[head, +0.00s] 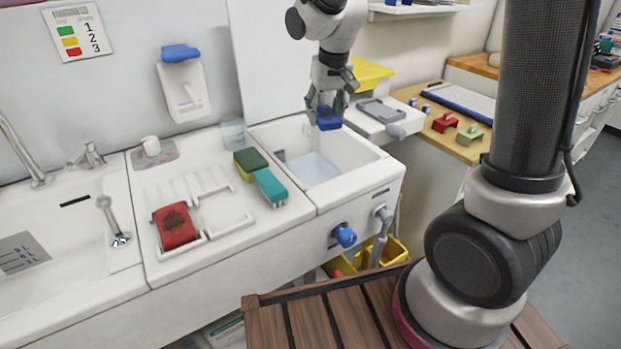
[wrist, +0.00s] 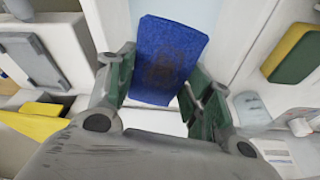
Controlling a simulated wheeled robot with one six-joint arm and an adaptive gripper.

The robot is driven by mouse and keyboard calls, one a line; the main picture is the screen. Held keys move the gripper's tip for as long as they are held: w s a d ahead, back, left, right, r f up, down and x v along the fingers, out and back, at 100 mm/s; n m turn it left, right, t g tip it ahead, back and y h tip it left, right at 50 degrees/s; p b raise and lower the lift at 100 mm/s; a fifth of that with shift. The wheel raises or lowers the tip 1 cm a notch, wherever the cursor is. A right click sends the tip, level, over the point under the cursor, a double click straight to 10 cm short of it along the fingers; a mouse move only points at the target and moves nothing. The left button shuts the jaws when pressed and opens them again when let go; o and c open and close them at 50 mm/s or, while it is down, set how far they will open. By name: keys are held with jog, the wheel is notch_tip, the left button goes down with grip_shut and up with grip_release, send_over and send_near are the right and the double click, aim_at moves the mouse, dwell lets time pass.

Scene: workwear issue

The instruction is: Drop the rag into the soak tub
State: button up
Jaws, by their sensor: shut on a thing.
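A blue rag (head: 328,118) with a dark stain is held between the fingers of my gripper (head: 328,100). In the wrist view the rag (wrist: 170,60) sits between the two green-padded fingers of my gripper (wrist: 162,85), its far part sticking out beyond them. The white soak tub (head: 362,160) is a square basin with pale water in its bottom. The rag is above the back right part of the tub, apart from the water. How high it hangs above the rim is hard to tell.
A red stained rag (head: 176,226) lies on the white counter left of the tub. A green and yellow sponge (head: 250,160), a teal block (head: 270,188) and a clear cup (head: 232,132) stand near the tub's left rim. A grey-topped unit (head: 382,112) adjoins its right side.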

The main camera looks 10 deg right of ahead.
jog(key=shift+f, duration=1.2)
jog(key=o, duration=1.1)
jog(key=v, duration=1.2)
